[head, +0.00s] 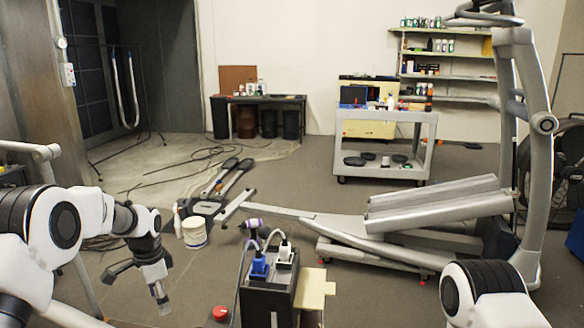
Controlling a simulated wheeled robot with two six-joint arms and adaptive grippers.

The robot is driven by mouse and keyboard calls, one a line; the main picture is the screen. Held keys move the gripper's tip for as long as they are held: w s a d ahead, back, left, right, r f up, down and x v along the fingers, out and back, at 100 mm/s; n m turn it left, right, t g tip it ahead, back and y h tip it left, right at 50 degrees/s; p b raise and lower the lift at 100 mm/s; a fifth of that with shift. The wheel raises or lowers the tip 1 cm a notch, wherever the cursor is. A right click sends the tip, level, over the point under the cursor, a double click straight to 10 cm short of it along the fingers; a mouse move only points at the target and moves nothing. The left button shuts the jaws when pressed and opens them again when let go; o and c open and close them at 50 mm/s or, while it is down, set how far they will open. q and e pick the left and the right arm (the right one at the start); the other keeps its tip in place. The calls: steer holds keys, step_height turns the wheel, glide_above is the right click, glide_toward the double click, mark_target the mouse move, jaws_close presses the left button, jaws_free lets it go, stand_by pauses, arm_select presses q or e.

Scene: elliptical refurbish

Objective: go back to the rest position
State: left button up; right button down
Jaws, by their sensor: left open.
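My left gripper (138,284) hangs in the lower left of the head view, pointing down over the floor. Its dark fingers are spread apart with nothing between them. My left arm comes in from the left edge. Of my right arm, only a white and black link shows at the lower right; its gripper is out of the picture. The grey elliptical frame (440,208) stands on the right with a tall upright post. A black box (268,300) at bottom centre holds a blue-topped tool (259,265) and a white-topped tool (284,252).
A white tub (194,232) is right of my left gripper. Black pedal arms (228,180) and cables lie on the floor behind. A red knob (220,313) is beside the box. A grey cart (430,135), dark table (258,98) and shelves (447,55) stand at the back.

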arm_select(q)
steer(key=s+d+f+n+g+p, duration=0.1)
steer(key=s+d+f+g+p, duration=0.15)
steer(key=s+f, duration=0.85)
steer(key=s+d+f+g+p, duration=0.25)
steer(key=s+f, duration=0.35)
steer(key=s, duration=0.9)
steer(key=s+d+n+t+p, duration=0.1)
steer(key=s+n+t, duration=0.4)
steer(key=s+n, duration=0.4)
steer(key=s, duration=0.5)
steer(key=shift+s+d+n+p, duration=0.3)
steer(key=shift+s+d, duration=0.05)
arm_select(e)
step_height(320, 180, up, 6)
steer(key=shift+s+a+r, duration=0.15)
steer(key=shift+a+r, duration=0.05)
steer(key=shift+r, duration=0.05)
arm_select(q)
steer(key=shift+r, duration=0.1)
